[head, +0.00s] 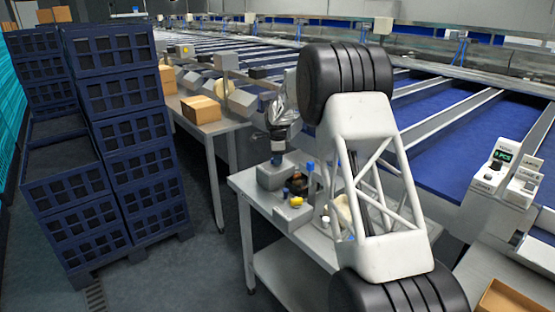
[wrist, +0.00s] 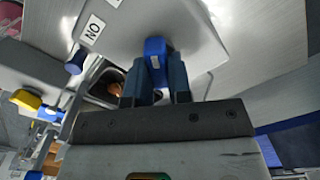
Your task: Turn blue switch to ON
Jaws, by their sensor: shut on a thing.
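The blue switch (wrist: 155,47) stands on a light grey panel box (wrist: 185,18) in the wrist view. My gripper (wrist: 155,82) is shut on it, with one dark finger on each side. A white label (wrist: 92,29) on the panel, to the left of the switch, shows the letters O and N, rotated in the picture. In the head view my gripper (head: 278,148) points down at the top of the grey box (head: 270,182) on the metal table. There the switch is mostly hidden by the fingers, and its exact angle is hard to tell.
A second blue knob (wrist: 75,63) and a yellow knob (wrist: 27,100) stand close by in the wrist view. The yellow knob (head: 296,202) also shows in the head view on the small metal table (head: 262,207). Stacked blue crates (head: 128,120) stand to the left.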

